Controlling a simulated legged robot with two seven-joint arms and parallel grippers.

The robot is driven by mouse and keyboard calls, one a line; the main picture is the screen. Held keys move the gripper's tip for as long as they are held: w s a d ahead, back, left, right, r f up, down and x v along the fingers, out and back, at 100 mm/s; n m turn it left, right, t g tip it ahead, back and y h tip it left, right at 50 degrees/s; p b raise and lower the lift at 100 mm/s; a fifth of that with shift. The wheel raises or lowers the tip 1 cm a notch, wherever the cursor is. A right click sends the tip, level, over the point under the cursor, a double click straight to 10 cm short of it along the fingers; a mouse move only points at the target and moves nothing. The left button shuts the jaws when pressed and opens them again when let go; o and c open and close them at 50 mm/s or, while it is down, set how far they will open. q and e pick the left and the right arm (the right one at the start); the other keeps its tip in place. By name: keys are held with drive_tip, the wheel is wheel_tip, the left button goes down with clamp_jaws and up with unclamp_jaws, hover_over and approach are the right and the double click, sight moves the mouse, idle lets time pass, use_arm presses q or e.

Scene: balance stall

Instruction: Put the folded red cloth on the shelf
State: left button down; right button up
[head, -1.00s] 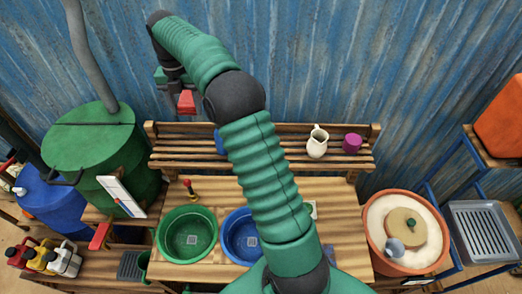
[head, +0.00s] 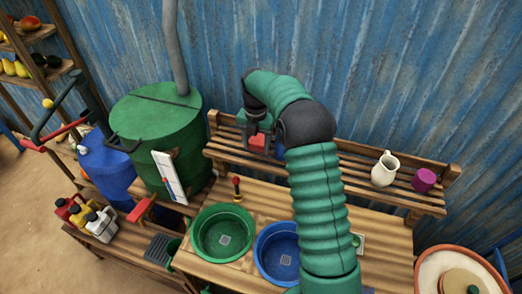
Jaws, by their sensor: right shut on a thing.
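The folded red cloth (head: 257,141) is a small red block in the head view, held in my right gripper (head: 256,134). The gripper is shut on it. The arm reaches over the table, and the cloth shows against the left part of the slatted wooden shelf (head: 345,170) at the wall. I cannot tell whether the cloth touches the slats. The arm hides the middle of the shelf. My left gripper is not in view.
A blue item (head: 279,150) shows close right of the cloth, partly hidden. A cream jug (head: 385,169) and a purple cup (head: 424,180) stand on the shelf's right part. Green (head: 223,232) and blue basins (head: 277,252) sit in front. A green drum (head: 157,125) stands left.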

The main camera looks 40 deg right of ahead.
sight(257, 151)
wheel_tip(257, 151, down, 4)
drive_tip(key=shift+r+p, duration=0.25)
drive_tip(key=shift+p, duration=0.1)
drive_tip(key=shift+s, duration=0.1)
drive_tip(key=o, duration=1.1)
drive_tip(key=shift+o, duration=2)
drive_tip(key=shift+d+f, duration=0.1)
